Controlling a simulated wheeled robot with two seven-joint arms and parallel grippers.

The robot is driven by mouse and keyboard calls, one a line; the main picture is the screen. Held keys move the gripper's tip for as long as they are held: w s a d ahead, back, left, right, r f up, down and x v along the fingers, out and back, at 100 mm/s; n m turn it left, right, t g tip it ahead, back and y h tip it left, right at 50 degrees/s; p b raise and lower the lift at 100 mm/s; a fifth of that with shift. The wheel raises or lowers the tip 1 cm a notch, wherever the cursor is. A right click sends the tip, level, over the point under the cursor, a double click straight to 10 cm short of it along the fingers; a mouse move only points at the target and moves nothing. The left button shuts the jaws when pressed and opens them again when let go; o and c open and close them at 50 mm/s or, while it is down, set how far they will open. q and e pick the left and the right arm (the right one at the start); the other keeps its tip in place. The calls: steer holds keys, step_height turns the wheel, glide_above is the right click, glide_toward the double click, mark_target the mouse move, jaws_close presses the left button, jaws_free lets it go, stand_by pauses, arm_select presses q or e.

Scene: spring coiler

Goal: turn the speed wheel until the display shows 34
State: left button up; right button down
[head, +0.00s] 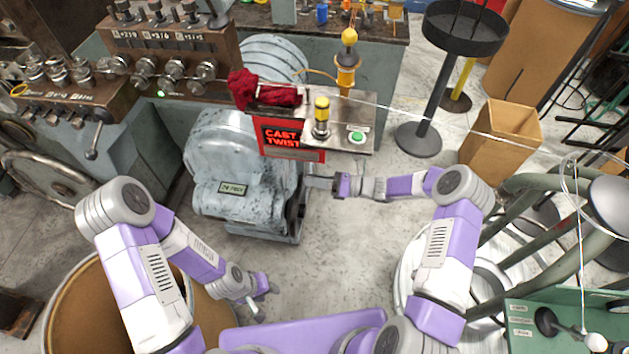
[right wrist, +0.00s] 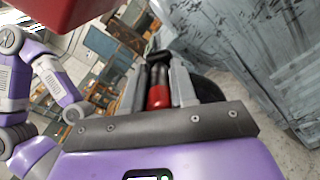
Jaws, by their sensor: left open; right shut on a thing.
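My right gripper (head: 318,183) is at the right side of the grey machine (head: 235,150). In the right wrist view its fingers (right wrist: 160,85) are shut on a red and dark handle (right wrist: 158,95). A dark rounded part, probably the speed wheel (right wrist: 206,88), shows behind the fingers; most of it is hidden. In the head view its edge (head: 301,207) is seen nearly side-on. A small lit-looking plate (head: 233,188) on the machine's front seems to begin with 24; I cannot read it surely. My left gripper (head: 256,304) is open and empty, low over the floor.
A red sign box (head: 290,155) and a panel with a green button (head: 356,136) stand just above my right gripper. A cardboard bin (head: 503,140) and a black stand (head: 420,138) are to the right. The floor in front of the machine is clear.

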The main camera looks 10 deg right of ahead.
steer(key=shift+f, duration=0.1)
steer(key=c, duration=0.9)
jaws_free()
steer(key=shift+d, duration=0.15)
steer(key=p+v, duration=0.1)
steer(key=v, duration=0.6)
steer(key=shift+d, duration=0.15)
